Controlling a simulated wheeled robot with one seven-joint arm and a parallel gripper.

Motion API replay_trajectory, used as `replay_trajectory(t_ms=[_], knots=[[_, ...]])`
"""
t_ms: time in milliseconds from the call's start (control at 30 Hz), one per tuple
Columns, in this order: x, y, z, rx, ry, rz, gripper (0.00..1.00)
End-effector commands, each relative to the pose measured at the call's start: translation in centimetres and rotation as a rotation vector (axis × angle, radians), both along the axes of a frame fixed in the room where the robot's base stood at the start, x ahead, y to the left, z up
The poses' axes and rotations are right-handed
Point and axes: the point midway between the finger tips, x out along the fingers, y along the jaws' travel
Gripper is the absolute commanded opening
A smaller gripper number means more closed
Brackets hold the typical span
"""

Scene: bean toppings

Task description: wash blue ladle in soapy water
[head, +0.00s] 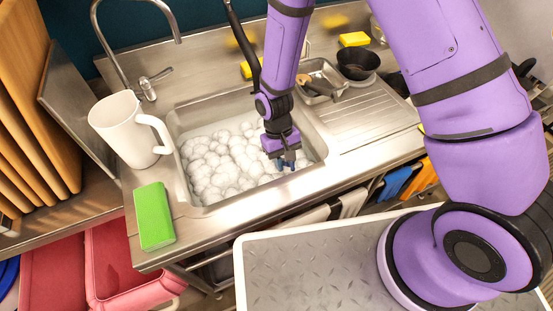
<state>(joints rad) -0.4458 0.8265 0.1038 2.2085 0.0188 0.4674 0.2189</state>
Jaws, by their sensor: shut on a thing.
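My gripper (284,158) points down into the right part of the sink (185,116), near its front wall. It is shut on a blue thing (286,165), which I take for the blue ladle. Only a small blue part shows at the fingers; the rest is hidden by the gripper and the foam. White soapy foam (220,160) fills most of the sink and touches the area just below and left of my gripper.
A white pitcher (122,128) stands left of the sink, and a green sponge (154,215) lies at the front left. A steel tap (145,85) rises behind. A metal tray (322,80), a black pot (357,63) and a yellow sponge (354,39) sit right. Wooden boards (35,110) stand far left.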

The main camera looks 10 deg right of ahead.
Motion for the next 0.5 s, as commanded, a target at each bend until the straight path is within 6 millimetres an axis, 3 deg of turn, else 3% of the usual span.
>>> replay_trajectory(t_ms=[267,500], knots=[[0.4,-1.6,0.0,0.000,0.001,0.000,0.00],[0.2,-0.6,0.0,0.001,0.000,0.002,0.00]])
